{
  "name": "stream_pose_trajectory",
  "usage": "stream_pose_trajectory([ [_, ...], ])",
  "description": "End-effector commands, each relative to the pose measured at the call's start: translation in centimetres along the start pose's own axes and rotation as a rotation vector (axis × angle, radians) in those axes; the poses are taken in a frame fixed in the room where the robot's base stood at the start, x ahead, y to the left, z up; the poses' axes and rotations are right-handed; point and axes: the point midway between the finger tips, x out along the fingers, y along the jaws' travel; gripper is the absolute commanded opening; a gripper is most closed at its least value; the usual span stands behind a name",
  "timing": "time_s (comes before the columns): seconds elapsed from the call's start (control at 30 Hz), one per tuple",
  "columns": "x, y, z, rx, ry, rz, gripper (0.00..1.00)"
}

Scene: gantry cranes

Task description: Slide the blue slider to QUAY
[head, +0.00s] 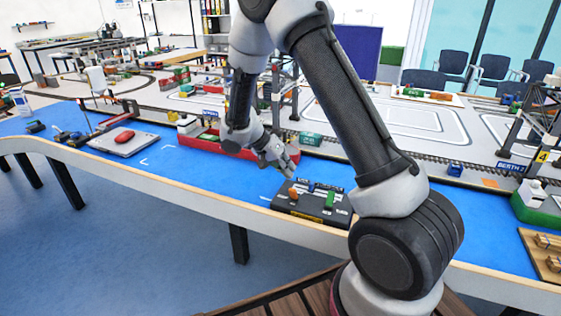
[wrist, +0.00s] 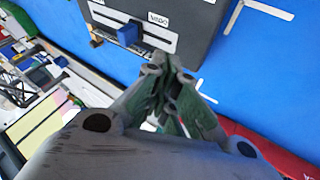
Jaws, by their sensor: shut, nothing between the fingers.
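The dark control box (head: 312,216) sits on the blue table, with an orange knob (head: 293,194), the small blue slider (head: 311,186) and a green lever (head: 330,200) on it. In the wrist view the blue slider (wrist: 128,34) stands in a pale slot on the dark panel (wrist: 190,35). A white label (wrist: 158,19), which seems to read YARD, is beside it. No QUAY label is readable. My gripper (head: 289,172) is shut and empty, just above and behind the box. In the wrist view its fingertips (wrist: 166,78) point toward the panel's edge, apart from the slider.
A red ship (head: 205,142) lies left of my gripper, with crane legs and rail track behind. A grey board with a red piece (head: 124,136) is farther left. A green-and-white block (head: 530,208) and a wooden tray (head: 545,262) are at right. Blue surface left of the box is clear.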

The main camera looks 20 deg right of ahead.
Motion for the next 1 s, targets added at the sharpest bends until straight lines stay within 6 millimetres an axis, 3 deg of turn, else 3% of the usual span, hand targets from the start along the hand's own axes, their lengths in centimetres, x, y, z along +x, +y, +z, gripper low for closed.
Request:
stream_pose_trajectory([
  [0.1,2.5,0.1,0.0,-0.001,-0.002,0.004,0.0],
  [0.3,3.8,2.5,0.0,0.002,0.0,-0.001,0.0],
  [1.0,4.8,4.3,0.0,0.001,0.0,0.0,0.0],
])
